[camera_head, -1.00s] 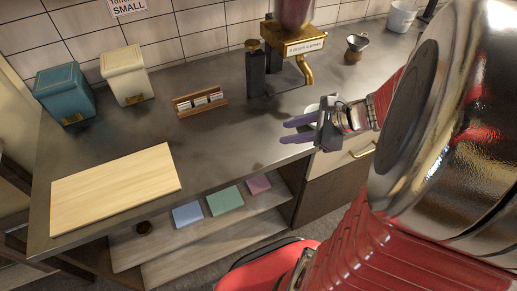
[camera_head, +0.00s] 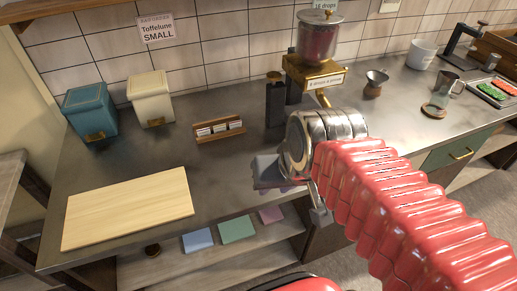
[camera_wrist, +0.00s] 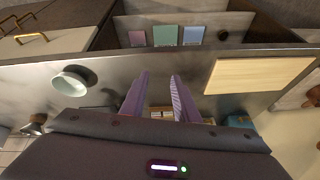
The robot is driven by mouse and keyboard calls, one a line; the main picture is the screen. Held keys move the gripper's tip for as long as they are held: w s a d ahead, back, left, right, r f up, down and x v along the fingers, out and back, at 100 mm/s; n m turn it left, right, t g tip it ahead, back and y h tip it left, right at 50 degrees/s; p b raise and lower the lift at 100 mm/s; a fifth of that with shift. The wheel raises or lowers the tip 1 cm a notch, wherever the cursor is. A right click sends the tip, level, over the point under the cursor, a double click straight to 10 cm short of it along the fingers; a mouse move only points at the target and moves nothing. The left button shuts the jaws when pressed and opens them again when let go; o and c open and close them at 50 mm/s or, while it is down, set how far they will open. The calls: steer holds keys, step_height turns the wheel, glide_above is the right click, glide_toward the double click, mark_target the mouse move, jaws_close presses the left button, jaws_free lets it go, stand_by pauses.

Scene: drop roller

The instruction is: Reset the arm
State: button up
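My gripper (camera_wrist: 158,92) shows in the wrist view with its two purple fingers apart and nothing between them. My red ribbed arm reaches in from the lower right. In the wrist view a white bowl (camera_wrist: 70,82) stands on the counter to the left of the fingers, apart from them. My arm hides that bowl in the head view.
A dispenser (camera_head: 318,45) with a red-filled jar stands behind my wrist. A card rack (camera_head: 218,129), blue canister (camera_head: 90,110), cream canister (camera_head: 152,98) and wooden board (camera_head: 128,208) are to the left. A small metal funnel cup (camera_head: 375,83) and glass (camera_head: 437,104) stand right.

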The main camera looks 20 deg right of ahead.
steer(key=shift+s+a+r+n+t, duration=0.15)
steer(key=shift+r+n+t, duration=0.15)
steer(key=shift+r+n, duration=0.5)
steer(key=shift+f, duration=0.15)
steer(key=shift+c, duration=0.3)
steer(key=c, duration=0.6)
steer(key=d+f+m, duration=0.1)
steer(key=d, duration=0.3)
steer(key=d+f+m+g+h, duration=0.1)
steer(key=d+m, duration=0.1)
steer(key=d, duration=0.2)
steer(key=w+d+f+m+g, duration=0.1)
steer(key=d, duration=0.3)
steer(key=shift+w+d+f+h, duration=0.1)
steer(key=shift+f+h, duration=0.2)
jaws_close()
steer(key=w+d+f+n+y, duration=0.1)
steer(key=d+n, duration=0.3)
steer(key=d, duration=1.3)
steer(key=shift+w+d+f+n, duration=0.3)
steer(key=shift+w+d+f, duration=0.15)
steer(key=shift+f, duration=0.1)
